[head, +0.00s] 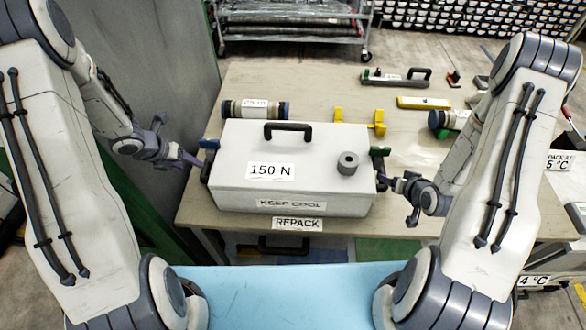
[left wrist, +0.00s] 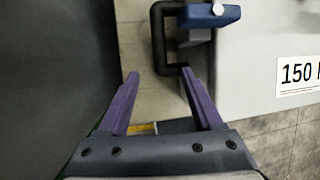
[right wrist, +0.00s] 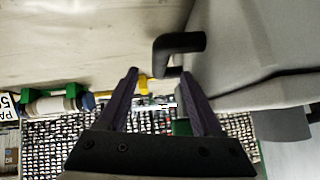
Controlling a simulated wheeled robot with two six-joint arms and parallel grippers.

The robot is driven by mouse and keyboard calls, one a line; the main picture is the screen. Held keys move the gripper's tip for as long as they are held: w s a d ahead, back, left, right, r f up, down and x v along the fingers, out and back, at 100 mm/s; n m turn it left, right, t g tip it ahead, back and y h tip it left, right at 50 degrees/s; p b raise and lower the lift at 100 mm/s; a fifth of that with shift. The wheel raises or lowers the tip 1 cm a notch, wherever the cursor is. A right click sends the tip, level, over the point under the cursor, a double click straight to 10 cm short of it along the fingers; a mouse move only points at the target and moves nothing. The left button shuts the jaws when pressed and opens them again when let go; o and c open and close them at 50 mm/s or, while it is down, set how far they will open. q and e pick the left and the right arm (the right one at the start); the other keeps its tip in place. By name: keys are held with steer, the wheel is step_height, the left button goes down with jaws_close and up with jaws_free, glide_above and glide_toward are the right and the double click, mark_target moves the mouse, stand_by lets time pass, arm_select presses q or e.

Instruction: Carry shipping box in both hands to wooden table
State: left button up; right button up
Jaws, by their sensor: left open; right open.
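The shipping box (head: 292,185) is white with a closed lid, labelled "150 N" and "KEEP COOL". It rests on a beige table (head: 330,90) by the "REPACK" edge label. A grey ring-shaped weight (head: 347,163) sits on its lid. Neither grips anything.
Behind the box lie a capped core tube (head: 255,109), yellow stands (head: 378,122), a black-handled tool (head: 395,78) and a yellow bar (head: 423,102). Another tube (head: 450,120) lies right. A wire rack (head: 290,25) stands behind. A grey panel (head: 150,60) borders the left.

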mark_target(204, 169)
arm_select(q)
steer(key=x, duration=1)
steer(key=shift+w+d+f, duration=0.1)
steer(key=shift+d+f, duration=0.05)
steer(key=shift+f, duration=0.05)
arm_select(e)
steer(key=x, duration=1)
steer(key=shift+w+f, duration=0.1)
steer(key=shift+f, duration=0.1)
arm_select(q)
jaws_close()
arm_select(e)
jaws_close()
arm_select(q)
steer(key=shift+w+r, duration=0.15)
steer(key=shift+r, duration=0.15)
arm_select(e)
steer(key=shift+w+r, duration=0.2)
steer(key=shift+r, duration=0.15)
